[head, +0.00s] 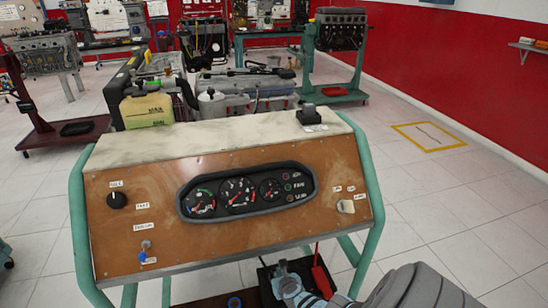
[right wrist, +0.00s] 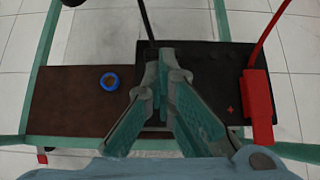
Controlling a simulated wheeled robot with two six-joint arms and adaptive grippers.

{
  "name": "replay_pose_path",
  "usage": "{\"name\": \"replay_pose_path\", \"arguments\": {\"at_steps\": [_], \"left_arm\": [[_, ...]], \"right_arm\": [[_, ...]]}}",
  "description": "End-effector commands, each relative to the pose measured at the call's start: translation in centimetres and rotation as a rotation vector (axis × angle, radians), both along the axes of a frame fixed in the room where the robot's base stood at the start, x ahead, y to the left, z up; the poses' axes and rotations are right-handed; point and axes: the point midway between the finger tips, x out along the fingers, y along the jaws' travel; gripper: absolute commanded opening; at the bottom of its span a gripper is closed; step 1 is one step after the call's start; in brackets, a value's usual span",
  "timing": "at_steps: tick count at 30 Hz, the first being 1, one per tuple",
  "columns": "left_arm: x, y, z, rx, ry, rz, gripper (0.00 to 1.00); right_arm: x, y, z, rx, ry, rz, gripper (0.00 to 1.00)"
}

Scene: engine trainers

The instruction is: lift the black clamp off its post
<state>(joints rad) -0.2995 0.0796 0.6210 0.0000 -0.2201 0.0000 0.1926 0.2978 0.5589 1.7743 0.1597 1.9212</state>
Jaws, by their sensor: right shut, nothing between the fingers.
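My right gripper (right wrist: 165,60) is shut and empty, with its fingertips together over the black battery (right wrist: 210,62) in the right wrist view. It also shows at the bottom of the head view (head: 283,275), below the engine trainer's panel. A black cable (right wrist: 147,20) runs down to just beyond the fingertips. I cannot make out the black clamp or its post; the fingers cover that part of the battery. A red clamp (right wrist: 257,105) with a red cable stands at the battery's right side, apart from the fingers, and also shows in the head view (head: 320,275). My left gripper is not in view.
A brown tray (right wrist: 65,105) left of the battery holds a blue ring (right wrist: 110,82). Green frame tubes (right wrist: 40,70) surround this place. The instrument panel (head: 150,215) overhangs it, with a small black box (head: 309,115) on its top. Open tiled floor lies to the right.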

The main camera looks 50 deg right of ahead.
Motion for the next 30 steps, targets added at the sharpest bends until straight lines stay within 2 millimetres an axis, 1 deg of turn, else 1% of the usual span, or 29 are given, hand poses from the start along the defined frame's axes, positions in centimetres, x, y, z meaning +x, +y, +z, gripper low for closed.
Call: {"name": "replay_pose_path", "arguments": {"at_steps": [1,6,20,23,26,29,30], "left_arm": [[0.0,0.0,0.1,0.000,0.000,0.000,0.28],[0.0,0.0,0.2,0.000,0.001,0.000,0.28],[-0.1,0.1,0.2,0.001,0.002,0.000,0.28],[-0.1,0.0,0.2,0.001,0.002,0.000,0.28],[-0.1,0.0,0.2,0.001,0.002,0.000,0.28],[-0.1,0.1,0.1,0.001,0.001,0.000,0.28],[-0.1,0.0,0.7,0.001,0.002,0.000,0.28]], "right_arm": [[0.3,-0.4,0.4,-0.004,-0.004,-0.003,0.00],[0.2,-1.0,0.6,-0.005,-0.006,-0.013,0.00],[0.3,-1.2,0.7,-0.007,-0.011,-0.014,0.00],[0.2,-0.8,0.6,-0.007,-0.010,-0.011,0.00],[-0.3,0.2,0.1,-0.005,-0.009,-0.004,0.00],[-1.2,1.7,-0.6,-0.003,-0.007,0.006,0.00],[-1.4,2.2,-0.1,-0.005,-0.009,0.009,0.00]]}}
